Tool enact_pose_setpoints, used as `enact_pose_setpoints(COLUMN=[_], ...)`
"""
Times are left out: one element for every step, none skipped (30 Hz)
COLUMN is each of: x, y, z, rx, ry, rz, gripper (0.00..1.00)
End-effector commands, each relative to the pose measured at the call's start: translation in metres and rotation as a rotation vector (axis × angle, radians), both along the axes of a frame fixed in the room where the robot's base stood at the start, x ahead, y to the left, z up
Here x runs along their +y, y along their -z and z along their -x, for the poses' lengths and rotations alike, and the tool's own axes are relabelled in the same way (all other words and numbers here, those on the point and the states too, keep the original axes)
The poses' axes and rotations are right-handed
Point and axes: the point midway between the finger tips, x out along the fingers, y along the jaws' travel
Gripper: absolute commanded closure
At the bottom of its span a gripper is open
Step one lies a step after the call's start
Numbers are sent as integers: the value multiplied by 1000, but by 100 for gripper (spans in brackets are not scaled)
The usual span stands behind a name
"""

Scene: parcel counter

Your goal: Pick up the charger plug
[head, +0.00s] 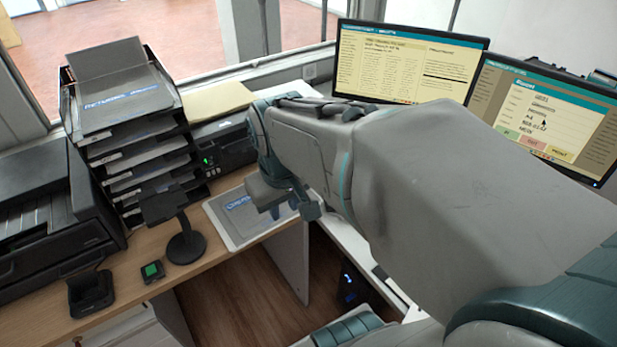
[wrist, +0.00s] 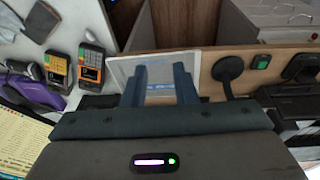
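I cannot make out a charger plug in either view; my arm hides part of the counter in the head view. My gripper (head: 287,203) is above the counter, over a grey-white sheet or folder with blue lettering (head: 236,222). In the wrist view its two blue fingers (wrist: 158,82) are spread apart with nothing between them, so it is open and empty. The same sheet (wrist: 157,66) lies beyond and below the fingers.
Letter trays (head: 140,150) and a printer (head: 45,225) are behind. Two card terminals (wrist: 91,66) (wrist: 57,69) lie on the white desk.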

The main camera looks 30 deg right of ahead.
Motion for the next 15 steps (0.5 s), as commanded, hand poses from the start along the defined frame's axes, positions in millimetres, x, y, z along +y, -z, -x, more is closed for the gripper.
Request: enact_pose_setpoints(x=[-14, -21, -33, -42, -51, -64, -74, -85, -100, -111, -123, -138, -149, -161, -174], y=[16, 21, 28, 33, 38, 46, 52, 58, 67, 74, 80, 89, 96, 102, 110], z=[-13, -21, -31, -39, -46, -55, -62, -68, -76, -81, -86, -91, -95, -98, -101], rx=[25, 39, 60, 76, 90, 111, 125, 138, 155, 165, 176, 188, 194, 201, 207], ry=[-11, -28, -49, -68, -85, -108, -126, -144, -168, -185, -203, -224, -241, -257, -277], rz=[18, 30, 42, 49, 54, 58, 61, 61, 60, 56, 52, 45, 40, 33, 25], gripper=[75, 75, 75, 75, 75, 75, 75, 75, 75, 75, 75, 75, 75, 75, 75])
